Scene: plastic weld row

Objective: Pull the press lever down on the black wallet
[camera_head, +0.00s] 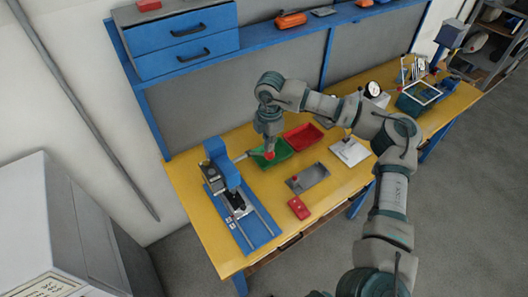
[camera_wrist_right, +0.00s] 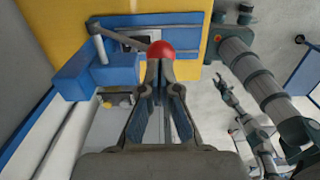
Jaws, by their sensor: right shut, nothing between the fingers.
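The blue press (camera_head: 222,170) stands on a blue base plate (camera_head: 262,234) at the left of the yellow workbench. Its grey lever (camera_wrist_right: 122,36) sticks out sideways and ends in a red ball knob (camera_wrist_right: 161,50). My right gripper (camera_wrist_right: 161,66) is shut and empty, its fingertips right at the knob; I cannot tell whether they touch. In the head view the right gripper (camera_head: 269,146) hangs over the knob. A dark flat thing (camera_head: 235,199), likely the black wallet, lies under the press head, partly hidden. My left gripper seems to show small in the wrist view (camera_wrist_right: 226,88).
A green bin (camera_head: 284,151) and a red bin (camera_head: 303,137) stand behind the gripper. A grey tray (camera_head: 315,179) and a red box (camera_head: 299,208) lie right of the press. Blue drawers (camera_head: 185,45) rise at the back left. The front bench strip is mostly clear.

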